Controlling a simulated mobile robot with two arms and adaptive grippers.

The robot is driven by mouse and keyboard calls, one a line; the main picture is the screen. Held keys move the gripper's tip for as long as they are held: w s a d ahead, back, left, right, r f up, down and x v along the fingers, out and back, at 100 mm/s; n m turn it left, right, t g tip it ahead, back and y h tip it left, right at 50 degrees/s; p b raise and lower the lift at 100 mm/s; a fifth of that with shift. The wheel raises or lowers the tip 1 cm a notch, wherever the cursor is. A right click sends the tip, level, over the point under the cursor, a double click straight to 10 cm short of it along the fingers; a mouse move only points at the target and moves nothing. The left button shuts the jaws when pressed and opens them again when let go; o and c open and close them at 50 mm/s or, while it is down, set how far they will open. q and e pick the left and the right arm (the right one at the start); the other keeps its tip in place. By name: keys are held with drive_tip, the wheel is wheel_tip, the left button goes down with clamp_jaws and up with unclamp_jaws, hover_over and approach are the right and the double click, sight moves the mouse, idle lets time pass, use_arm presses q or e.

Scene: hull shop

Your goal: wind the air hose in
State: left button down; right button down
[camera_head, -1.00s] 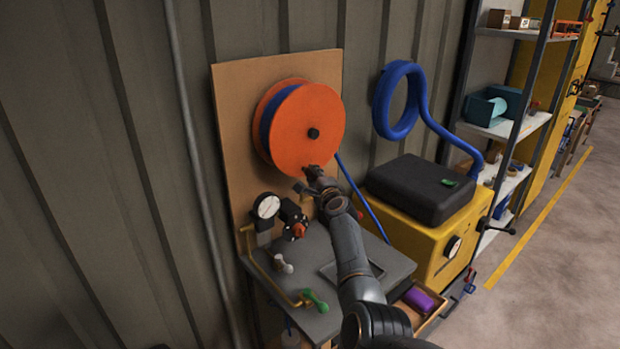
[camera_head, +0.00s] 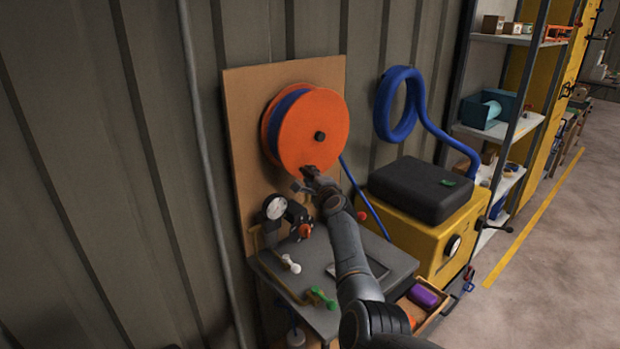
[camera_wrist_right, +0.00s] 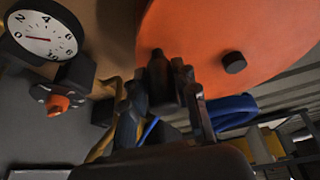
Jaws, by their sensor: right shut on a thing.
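The orange hose reel (camera_head: 322,112) is mounted on a wooden board, with blue air hose (camera_head: 270,125) wound behind its front disc. A length of hose (camera_head: 358,185) runs down from the reel's right side behind the bench. My right gripper (camera_head: 309,174) is at the disc's lower edge, below the black hub (camera_head: 320,136). In the right wrist view it is shut on the reel's dark handle (camera_wrist_right: 160,78), in front of the orange disc (camera_wrist_right: 205,35). The fingers hide part of the handle. My left gripper is not in view.
A thick blue coil (camera_head: 400,105) hangs on the wall.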

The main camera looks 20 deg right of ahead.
drive_tip(key=shift+w+d+r, duration=0.1)
drive_tip(key=shift+d+r, duration=0.15)
drive_tip(key=shift+r, duration=0.45)
drive_tip(key=c, duration=1)
unclamp_jaws()
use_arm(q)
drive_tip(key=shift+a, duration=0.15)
use_arm(e)
drive_tip(key=shift+a+f, duration=0.15)
drive_tip(key=shift+f, duration=0.05)
drive_tip(key=shift+f, duration=0.15)
drive_tip(key=shift+s+a, duration=0.25)
drive_tip(key=shift+s, duration=0.6)
drive_tip(key=s, duration=0.7)
drive_tip(key=s+a+r, duration=0.1)
drive_tip(key=s, duration=0.2)
drive_tip(key=shift+s, duration=0.15)
drive_tip(key=shift+f, duration=0.1)
